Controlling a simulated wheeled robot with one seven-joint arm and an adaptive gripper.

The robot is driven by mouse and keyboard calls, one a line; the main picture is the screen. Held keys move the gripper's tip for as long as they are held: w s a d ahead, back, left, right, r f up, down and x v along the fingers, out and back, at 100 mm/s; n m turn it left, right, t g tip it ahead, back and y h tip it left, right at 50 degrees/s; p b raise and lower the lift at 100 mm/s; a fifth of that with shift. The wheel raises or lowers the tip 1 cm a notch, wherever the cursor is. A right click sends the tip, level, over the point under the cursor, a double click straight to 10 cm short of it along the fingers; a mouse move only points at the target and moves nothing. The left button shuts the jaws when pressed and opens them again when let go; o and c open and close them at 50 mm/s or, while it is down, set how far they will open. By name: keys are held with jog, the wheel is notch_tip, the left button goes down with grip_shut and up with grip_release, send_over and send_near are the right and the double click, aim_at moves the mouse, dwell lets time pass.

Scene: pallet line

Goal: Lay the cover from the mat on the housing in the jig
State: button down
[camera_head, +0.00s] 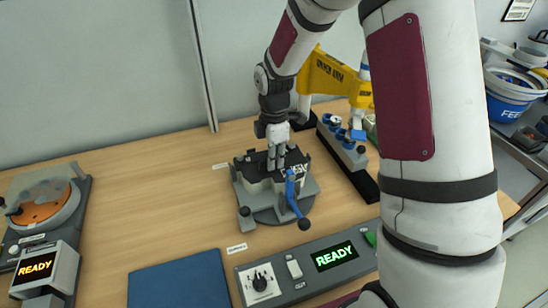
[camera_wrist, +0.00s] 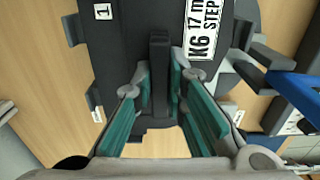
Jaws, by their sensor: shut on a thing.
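The black cover (camera_head: 259,166) is at the jig, over the spot where the housing sits; I cannot tell whether it rests fully. In the wrist view the cover (camera_wrist: 122,55) fills the upper middle, with a "1" label and a "K6" label. My gripper (camera_head: 277,160) is above the cover, pointing down. In the wrist view my gripper (camera_wrist: 161,82) has its teal-padded fingers shut on the cover's upright black rib. The housing is mostly hidden under the cover. The grey jig (camera_head: 268,214) has a blue lever at its right front. The blue mat (camera_head: 180,282) looks bare.
A control box (camera_head: 310,268) with a green READY display stands in front of the jig. A rack with blue-topped parts (camera_head: 343,148) is close at right. A yellow arm (camera_head: 334,78) stands behind. A station with an orange disc (camera_head: 42,205) is far left. The table between is clear.

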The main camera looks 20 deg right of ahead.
jog(key=shift+f, duration=0.1)
jog(key=c, duration=1.6)
grip_release()
jog(key=s+r+m+t, duration=0.1)
jog(key=s+r+m, duration=0.15)
jog(key=r, duration=0.75)
jog(key=s+r+m, duration=0.2)
jog(key=s+r, duration=0.2)
jog(key=r, duration=0.5)
jog(key=s+r+m+t, duration=0.2)
jog(key=s+m, duration=0.4)
jog(key=s, duration=0.3)
jog(key=s+r+m+t, duration=0.2)
jog(key=s+r+m, duration=0.1)
jog(key=s+m, duration=0.4)
jog(key=shift+s+r+b, duration=0.2)
jog(key=shift+s+b, duration=0.2)
jog(key=shift+s, duration=1)
